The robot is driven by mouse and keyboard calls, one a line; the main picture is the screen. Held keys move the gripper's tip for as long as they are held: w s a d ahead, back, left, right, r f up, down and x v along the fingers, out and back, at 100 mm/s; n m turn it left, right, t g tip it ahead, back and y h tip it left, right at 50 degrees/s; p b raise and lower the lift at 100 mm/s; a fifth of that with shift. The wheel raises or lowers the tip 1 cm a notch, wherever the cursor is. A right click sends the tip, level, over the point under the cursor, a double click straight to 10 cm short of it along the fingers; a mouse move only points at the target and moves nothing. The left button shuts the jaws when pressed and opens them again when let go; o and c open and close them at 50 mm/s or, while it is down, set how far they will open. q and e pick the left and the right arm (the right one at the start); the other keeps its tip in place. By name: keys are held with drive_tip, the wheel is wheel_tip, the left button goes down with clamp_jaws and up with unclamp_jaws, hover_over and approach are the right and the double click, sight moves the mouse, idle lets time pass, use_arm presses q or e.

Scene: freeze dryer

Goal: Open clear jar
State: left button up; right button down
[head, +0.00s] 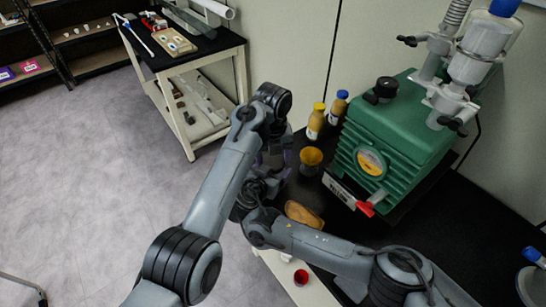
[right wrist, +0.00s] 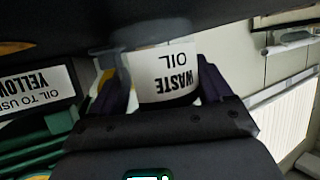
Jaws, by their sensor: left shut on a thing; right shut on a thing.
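The jar (right wrist: 165,75) shows in the right wrist view with a white label reading WASTE OIL, upside down in that view. My right gripper (right wrist: 165,88) is shut around it, with a dark finger on each side of the label. In the head view my left gripper (head: 277,152) is at the jar's place, by the left end of the black bench. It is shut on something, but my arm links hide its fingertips. The jar's top and lid are hidden, so I cannot tell whether the lid sits on it.
A green pump (head: 405,125) stands to the right on the black bench (head: 450,225), its red-handled outlet (head: 365,208) facing forward. Two capped bottles (head: 317,120) and an amber cup (head: 311,160) stand beside it. A tan object (head: 303,213) lies near my right arm. A cart (head: 195,85) stands behind.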

use_arm(q)
drive_tip(key=o, duration=1.2)
drive_tip(key=shift+c, duration=0.2)
drive_tip(key=shift+a, duration=0.1)
drive_tip(key=shift+r, duration=0.1)
wheel_tip(320, 180, up, 4)
drive_tip(key=shift+f, duration=0.25)
drive_tip(key=shift+r, duration=0.55)
drive_tip(key=r+m, duration=0.3)
drive_tip(key=shift+w+d, duration=0.15)
drive_tip(key=shift+d, duration=0.1)
drive_tip(key=shift+f, duration=3.9)
